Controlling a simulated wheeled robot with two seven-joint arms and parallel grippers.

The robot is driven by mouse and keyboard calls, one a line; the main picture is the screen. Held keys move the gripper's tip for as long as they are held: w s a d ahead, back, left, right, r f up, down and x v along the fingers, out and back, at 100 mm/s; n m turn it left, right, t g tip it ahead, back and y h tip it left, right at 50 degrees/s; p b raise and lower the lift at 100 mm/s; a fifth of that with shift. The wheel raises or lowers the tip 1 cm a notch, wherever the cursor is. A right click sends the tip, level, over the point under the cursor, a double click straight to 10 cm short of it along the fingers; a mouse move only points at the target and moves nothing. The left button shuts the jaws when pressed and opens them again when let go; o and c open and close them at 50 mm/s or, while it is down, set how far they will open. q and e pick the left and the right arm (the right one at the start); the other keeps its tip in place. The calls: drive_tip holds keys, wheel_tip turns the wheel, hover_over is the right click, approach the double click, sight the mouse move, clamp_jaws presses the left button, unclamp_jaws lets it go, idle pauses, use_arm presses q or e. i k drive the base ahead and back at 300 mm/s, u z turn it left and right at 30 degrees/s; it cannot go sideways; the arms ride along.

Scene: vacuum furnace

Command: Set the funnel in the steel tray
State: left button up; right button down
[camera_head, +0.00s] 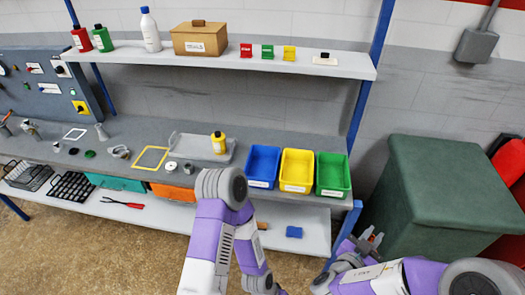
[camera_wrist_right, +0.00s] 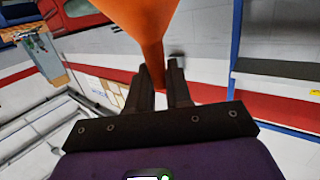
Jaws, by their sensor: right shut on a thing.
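An orange funnel (camera_wrist_right: 142,22) is in my right gripper (camera_wrist_right: 165,80) in the right wrist view. Its narrow spout lies between the two fingers and its wide part runs out past the top edge of the view. In the head view my right gripper (camera_head: 370,240) is at the lower right, in front of the green box and away from the bench; the funnel cannot be made out there. The steel tray (camera_head: 230,154) lies on the grey bench, with a yellow bottle (camera_head: 218,143) on it. My left arm crosses the lower middle; its gripper is not in view.
Blue (camera_head: 262,165), yellow (camera_head: 297,169) and green (camera_head: 332,173) bins stand right of the tray. A yellow frame (camera_head: 151,159) and small parts lie left of it. A shelf (camera_head: 220,59) hangs above. A large green box (camera_head: 440,190) stands at right.

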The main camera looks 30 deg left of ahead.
sight(185, 147)
drive_tip(key=u, duration=0.55)
drive_tip(key=i, duration=0.55)
drive_tip(key=u, duration=1.45)
drive_tip(key=i, duration=0.7)
drive_tip(key=u, duration=0.85)
